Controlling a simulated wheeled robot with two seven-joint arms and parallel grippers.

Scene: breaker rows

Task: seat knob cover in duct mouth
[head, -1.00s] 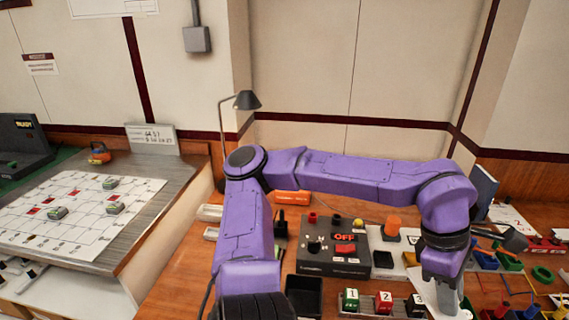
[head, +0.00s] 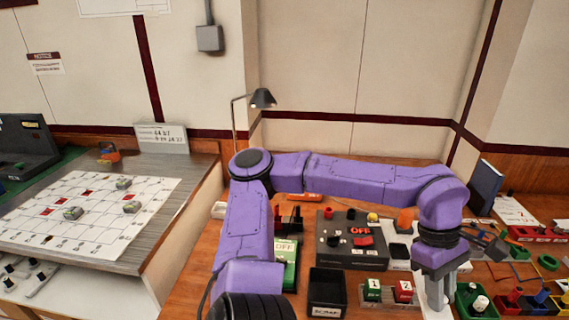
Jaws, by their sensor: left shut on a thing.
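My left gripper (head: 437,280) points down over the right part of the bench, just right of the red block marked 2. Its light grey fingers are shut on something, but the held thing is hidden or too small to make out. I cannot pick out the knob cover or the duct mouth with certainty. An orange cylinder (head: 405,219) stands behind the gripper, partly hidden by my arm. My right gripper is not in view.
A black control box (head: 345,261) with a red switch stands behind a black bin (head: 327,291). Green block 1 (head: 373,289) and red block 2 (head: 403,290) sit beside the bin. Green holders (head: 466,303) and wires crowd the right. A desk lamp (head: 262,98) stands at the back.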

